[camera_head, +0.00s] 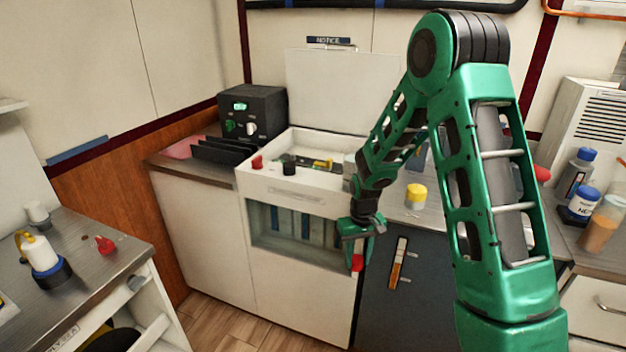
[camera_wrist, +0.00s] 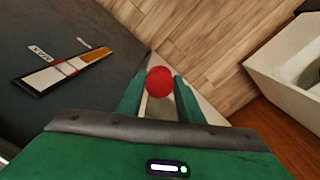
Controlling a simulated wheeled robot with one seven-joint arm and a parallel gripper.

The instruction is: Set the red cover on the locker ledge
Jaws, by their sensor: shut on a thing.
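A small red piece, which looks like the red cover (camera_wrist: 159,81), is held between the two green fingers of my gripper (camera_wrist: 160,100) in the wrist view. In the head view my gripper (camera_head: 358,245) points down, with the red cover (camera_head: 357,263) at its tips. It hangs in front of the seam between the white unit and the dark cabinet door (camera_head: 375,295). My gripper is shut on it. No ledge is clearly marked as the locker's; the white unit has an open recess (camera_head: 300,235) with a lower lip.
A white unit with a raised lid (camera_head: 340,90) holds a red knob (camera_head: 257,162) and black knob (camera_head: 289,165). A yellow-capped jar (camera_head: 416,195) stands on the counter right of it. A steel table (camera_head: 80,265) at left carries a bottle and red piece. Floor below is clear.

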